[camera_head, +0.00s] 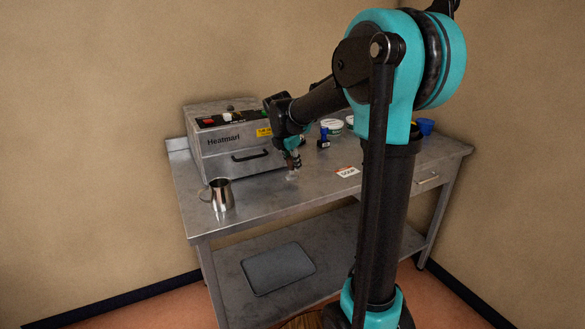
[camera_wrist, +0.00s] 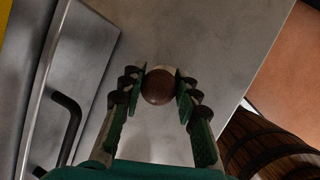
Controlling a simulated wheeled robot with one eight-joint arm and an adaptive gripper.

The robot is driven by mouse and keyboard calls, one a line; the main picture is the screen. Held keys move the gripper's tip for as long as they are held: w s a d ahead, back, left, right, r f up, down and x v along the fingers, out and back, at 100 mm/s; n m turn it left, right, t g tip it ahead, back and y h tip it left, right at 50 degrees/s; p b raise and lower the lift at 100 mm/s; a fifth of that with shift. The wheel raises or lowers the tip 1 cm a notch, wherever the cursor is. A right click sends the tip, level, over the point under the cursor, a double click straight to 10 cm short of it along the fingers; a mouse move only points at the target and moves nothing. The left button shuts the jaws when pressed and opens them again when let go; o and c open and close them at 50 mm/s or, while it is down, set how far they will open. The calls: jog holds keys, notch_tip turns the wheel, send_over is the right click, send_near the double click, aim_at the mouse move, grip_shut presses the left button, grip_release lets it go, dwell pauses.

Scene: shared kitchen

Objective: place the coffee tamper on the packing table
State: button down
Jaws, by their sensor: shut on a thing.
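The coffee tamper shows in the wrist view as a round brown wooden knob (camera_wrist: 158,87) between my fingertips. Its lower part is hidden there from above. My gripper (camera_wrist: 159,86) is shut on it. In the head view my gripper (camera_head: 292,162) points down over the front part of the steel packing table (camera_head: 270,192), in front of the heat sealer. A small pale metal part of the tamper (camera_head: 292,177) shows just under the fingers, at or very near the tabletop. I cannot tell whether it touches.
The grey sealer (camera_head: 235,140) with a black handle stands behind left. A metal jug (camera_head: 221,196) is at the left front. A label card (camera_head: 347,172), a blue-black object (camera_head: 324,138), a tub (camera_head: 332,126) and a blue cup (camera_head: 426,126) lie rightward. A wooden barrel (camera_wrist: 262,145) stands beyond the table edge.

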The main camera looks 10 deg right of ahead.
jog(key=shift+f, duration=1.15)
jog(key=c, duration=1.1)
grip_release()
jog(key=v, duration=1.2)
jog(key=s+d+f+m+y, duration=0.1)
jog(key=s+d+f+m, duration=0.1)
jog(key=s+f+m, duration=0.6)
jog(key=s+d+f+m, duration=0.2)
jog(key=s+f+m, duration=0.6)
jog(key=s, duration=0.1)
jog(key=s+d+f+m+y, duration=0.1)
jog(key=s+d+f+m, duration=0.1)
jog(key=s+f+m, duration=0.6)
jog(key=shift+s+d+f+y, duration=0.25)
jog(key=shift+s+y, duration=0.05)
jog(key=shift+s, duration=0.3)
